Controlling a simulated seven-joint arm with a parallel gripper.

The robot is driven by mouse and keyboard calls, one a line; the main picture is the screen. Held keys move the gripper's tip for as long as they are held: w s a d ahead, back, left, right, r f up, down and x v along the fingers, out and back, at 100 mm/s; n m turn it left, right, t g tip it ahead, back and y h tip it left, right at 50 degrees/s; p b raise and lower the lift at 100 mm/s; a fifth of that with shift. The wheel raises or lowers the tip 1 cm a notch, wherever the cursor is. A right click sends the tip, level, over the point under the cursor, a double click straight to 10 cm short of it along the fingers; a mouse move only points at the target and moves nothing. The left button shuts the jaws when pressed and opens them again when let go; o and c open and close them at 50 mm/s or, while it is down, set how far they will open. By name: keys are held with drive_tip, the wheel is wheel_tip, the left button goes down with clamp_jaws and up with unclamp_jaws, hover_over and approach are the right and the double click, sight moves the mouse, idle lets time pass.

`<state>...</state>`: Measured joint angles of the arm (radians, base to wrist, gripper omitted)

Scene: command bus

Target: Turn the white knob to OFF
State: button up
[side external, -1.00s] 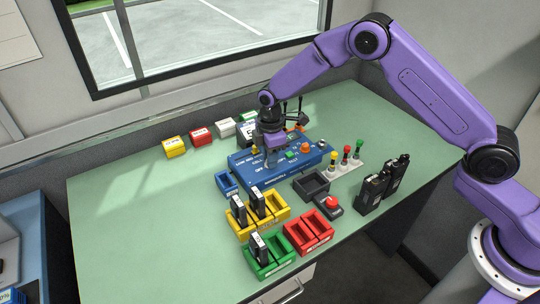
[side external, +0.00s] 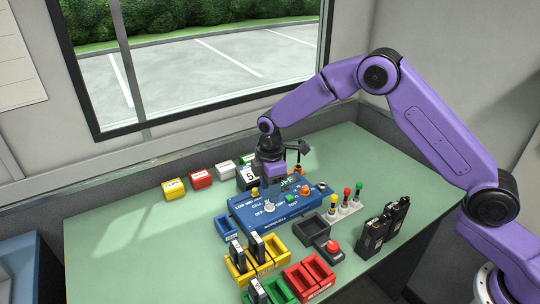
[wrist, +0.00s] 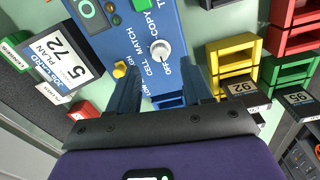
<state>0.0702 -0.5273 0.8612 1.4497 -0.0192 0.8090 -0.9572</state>
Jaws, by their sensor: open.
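The white knob (wrist: 161,50) is on the blue box (wrist: 178,18), with OFF, CELL, MATCH and COPY printed around it. I cannot tell for certain which label its pointer faces. In the side view the knob (side external: 269,207) shows at the front of the box (side external: 240,212). My gripper (side external: 268,184) is above the box, pointing down, just behind the knob in the picture. In the wrist view my gripper (wrist: 160,70) is open and empty, its fingers to either side below the knob. I see no contact with it.
A yellow button (wrist: 120,70) is close by the left finger. Black radios (side external: 375,234) stand at right. The table's left side (side external: 110,245) is clear.

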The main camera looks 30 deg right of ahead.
sight(270, 205)
wheel_tip(270, 205, up, 13)
drive_tip(key=shift+s, duration=0.2)
drive_tip(key=shift+f, duration=0.1)
idle(0.4)
drive_tip(key=s+d+m, duration=0.1)
drive_tip(key=s+d, duration=0.3)
drive_tip(key=s, duration=0.8)
drive_tip(key=s+d+r+m, duration=0.1)
drive_tip(key=s+d, duration=0.4)
drive_tip(key=s, duration=0.8)
drive_tip(key=s+d+m, duration=0.1)
drive_tip(key=s+d, duration=0.3)
drive_tip(key=s, duration=0.9)
drive_tip(key=shift+d+r+m, duration=0.2)
drive_tip(key=shift+d+m, duration=0.2)
